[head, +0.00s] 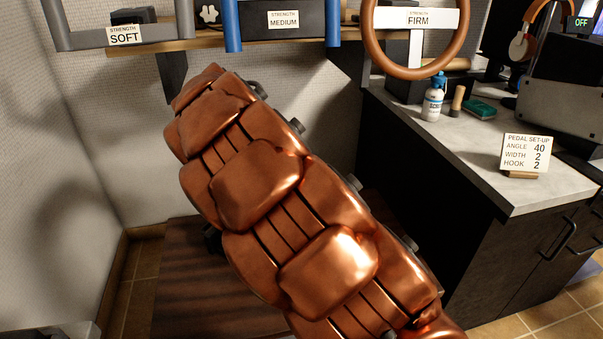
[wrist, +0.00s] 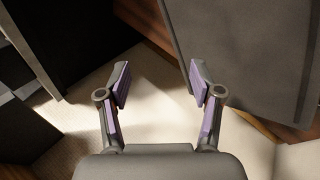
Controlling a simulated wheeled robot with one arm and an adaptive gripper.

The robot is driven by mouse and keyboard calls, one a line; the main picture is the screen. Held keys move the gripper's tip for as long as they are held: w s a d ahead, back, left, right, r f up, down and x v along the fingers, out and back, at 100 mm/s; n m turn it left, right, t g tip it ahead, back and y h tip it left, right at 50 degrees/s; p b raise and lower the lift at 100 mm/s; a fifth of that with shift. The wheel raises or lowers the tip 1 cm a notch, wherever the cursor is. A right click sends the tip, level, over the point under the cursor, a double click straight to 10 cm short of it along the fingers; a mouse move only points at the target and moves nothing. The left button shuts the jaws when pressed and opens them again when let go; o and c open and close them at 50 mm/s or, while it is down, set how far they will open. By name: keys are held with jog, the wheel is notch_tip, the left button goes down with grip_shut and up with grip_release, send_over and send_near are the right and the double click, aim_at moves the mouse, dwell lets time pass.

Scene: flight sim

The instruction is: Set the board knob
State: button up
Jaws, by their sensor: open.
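My gripper (wrist: 160,82) shows in the wrist view, open, with purple pads on its two fingers and nothing between them. I cannot make out a board knob in either view. In the head view, a card (head: 526,153) on the right counter is headed "PEDAL SET-UP" and reads angle 40, width 2, hook 2. The gripper does not show in the head view, where the middle is largely blocked. In the wrist view, a plain grey panel (wrist: 258,60) stands beyond the right finger; I cannot tell what it belongs to.
A wooden shelf (head: 200,44) holds controls labelled soft, medium and firm; the firm one has a brown wheel (head: 372,50). The grey counter (head: 480,165) over dark cabinets (head: 510,250) carries a white bottle (head: 432,104). A dark panel (wrist: 75,45) is at left in the wrist view.

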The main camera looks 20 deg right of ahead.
jog(key=shift+s+d+r+m, duration=0.1)
jog(key=shift+s+d+r, duration=0.05)
jog(key=shift+s, duration=0.4)
jog(key=shift+s+d+r+m, duration=0.1)
jog(key=shift+s+r, duration=0.1)
jog(key=shift+s, duration=0.3)
jog(key=shift+s+d+r+m, duration=0.1)
jog(key=shift+s+d+r, duration=0.05)
jog(key=shift+s, duration=0.4)
